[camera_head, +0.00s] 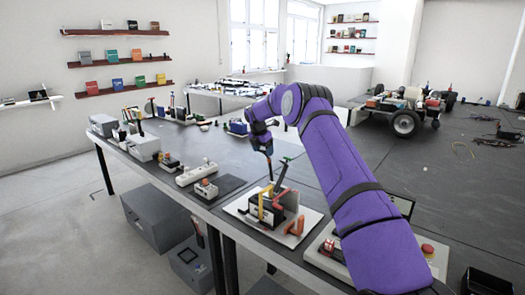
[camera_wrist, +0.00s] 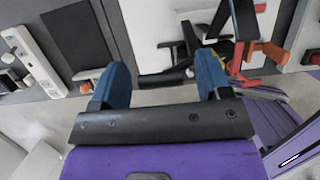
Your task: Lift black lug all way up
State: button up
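A fixture on a white board (camera_head: 238,208) stands at the table's front edge. It has a black block, a yellow bracket (camera_head: 262,204) and orange-red parts (camera_head: 294,226). A black lug (camera_head: 281,176), like a slanted lever with a green tip, rises from it. My gripper (camera_head: 269,178) points down just left of the lug's upper part. In the wrist view my gripper (camera_wrist: 162,82) has its two blue fingers wide apart. A dark bar (camera_wrist: 166,76) shows between them, seemingly part of the fixture; I cannot tell whether either finger touches it.
A small device with a red knob (camera_head: 206,188) on a dark mat lies to the left. A panel with a red button (camera_head: 427,249) lies to the right, partly behind my arm. Several other devices line the table's left side. A wheeled vehicle (camera_head: 405,110) stands behind.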

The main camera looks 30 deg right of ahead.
jog(key=shift+a, duration=0.15)
jog(key=v, duration=1)
jog(key=shift+r, duration=0.4)
